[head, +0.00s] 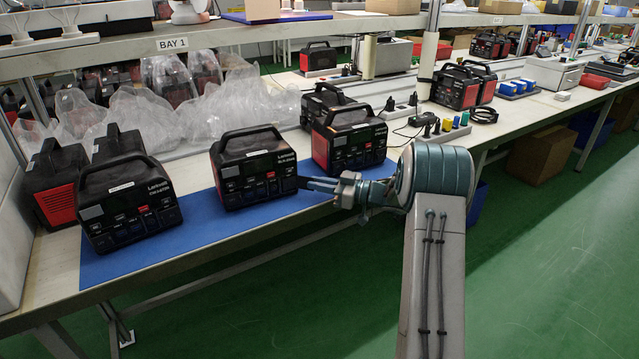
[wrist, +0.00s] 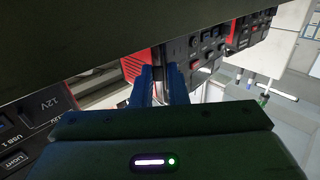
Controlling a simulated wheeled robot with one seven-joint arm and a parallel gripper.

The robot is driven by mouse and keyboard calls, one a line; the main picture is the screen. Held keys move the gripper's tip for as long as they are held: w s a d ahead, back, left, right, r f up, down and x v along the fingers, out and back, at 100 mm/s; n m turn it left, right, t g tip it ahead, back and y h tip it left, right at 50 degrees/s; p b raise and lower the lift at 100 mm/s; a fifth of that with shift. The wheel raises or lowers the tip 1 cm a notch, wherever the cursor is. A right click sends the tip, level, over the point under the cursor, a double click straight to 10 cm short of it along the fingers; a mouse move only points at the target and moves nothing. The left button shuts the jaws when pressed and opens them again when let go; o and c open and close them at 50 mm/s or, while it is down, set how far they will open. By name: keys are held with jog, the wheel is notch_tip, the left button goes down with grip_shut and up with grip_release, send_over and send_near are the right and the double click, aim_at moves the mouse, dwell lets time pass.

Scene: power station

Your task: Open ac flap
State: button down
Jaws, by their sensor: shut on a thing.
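The middle power station (head: 255,168), black with red trim and a top handle, stands on the blue mat (head: 205,238). My gripper (head: 302,183) reaches from the right to the right edge of its front. In the wrist view my two blue fingers (wrist: 160,80) are close together, shut on a thin dark part, seemingly the ac flap; its outline and angle are hard to make out. A dark panel (wrist: 35,125) marked 12V, USB 1 and LIGHT lies close at the left of the wrist view.
Another power station (head: 348,138) stands just behind my gripper on the right, and one (head: 130,205) to the left. Plastic-wrapped units (head: 225,100) fill the back. Chargers and colored plugs (head: 446,126) lie on the bench further right.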

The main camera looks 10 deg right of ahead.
jog(key=c, duration=1.5)
grip_release()
jog(key=p+v, duration=0.1)
jog(key=v, duration=1.2)
jog(key=shift+s+d, duration=0.15)
jog(key=shift+d, duration=0.2)
